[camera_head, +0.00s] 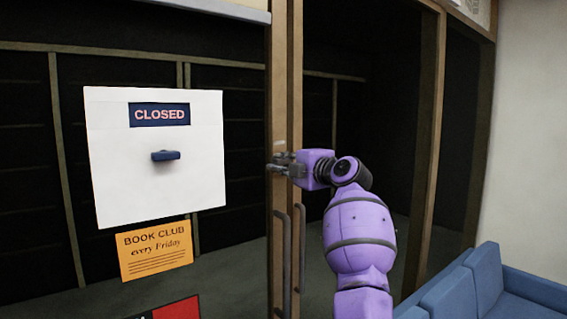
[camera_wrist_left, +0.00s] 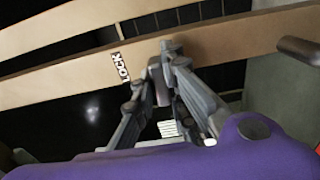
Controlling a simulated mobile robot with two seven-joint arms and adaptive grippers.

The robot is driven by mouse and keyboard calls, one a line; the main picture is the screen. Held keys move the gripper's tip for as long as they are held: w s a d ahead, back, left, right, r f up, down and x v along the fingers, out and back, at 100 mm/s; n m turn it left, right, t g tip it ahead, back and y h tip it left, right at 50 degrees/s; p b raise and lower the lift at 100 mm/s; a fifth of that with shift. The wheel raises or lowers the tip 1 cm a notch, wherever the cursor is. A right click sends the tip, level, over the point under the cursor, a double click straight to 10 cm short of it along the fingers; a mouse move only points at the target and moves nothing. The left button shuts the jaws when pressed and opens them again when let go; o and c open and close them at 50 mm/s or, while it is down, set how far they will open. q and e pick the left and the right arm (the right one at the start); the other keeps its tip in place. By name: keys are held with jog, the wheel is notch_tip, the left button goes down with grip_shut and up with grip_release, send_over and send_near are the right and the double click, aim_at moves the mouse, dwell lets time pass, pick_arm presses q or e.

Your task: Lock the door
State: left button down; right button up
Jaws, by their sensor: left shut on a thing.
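The door (camera_head: 280,110) has a wooden frame and dark glass, and its two wooden stiles meet in the middle of the head view. My left gripper (camera_head: 274,162) is at the stile, above the pull handles. In the left wrist view, my left gripper (camera_wrist_left: 165,65) is shut on a small grey lock knob (camera_wrist_left: 160,88) on the wooden stile (camera_wrist_left: 75,72). A LOCK label (camera_wrist_left: 121,67) is on the stile beside the knob. The fingers partly hide the knob, so I cannot tell which way it is turned. My right gripper is not in view.
Two vertical pull handles (camera_head: 301,245) are below my left gripper. A white CLOSED sign panel (camera_head: 110,150) with a blue slider (camera_head: 166,155) and an orange Book Club notice (camera_head: 155,250) hang on the left. A blue sofa (camera_head: 480,285) stands at the lower right.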

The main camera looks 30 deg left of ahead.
pick_arm(q)
jog(key=c, duration=1.8)
grip_release()
jog(key=shift+o, duration=0.2)
jog(key=shift+d, duration=0.1)
jog(key=v, duration=1.2)
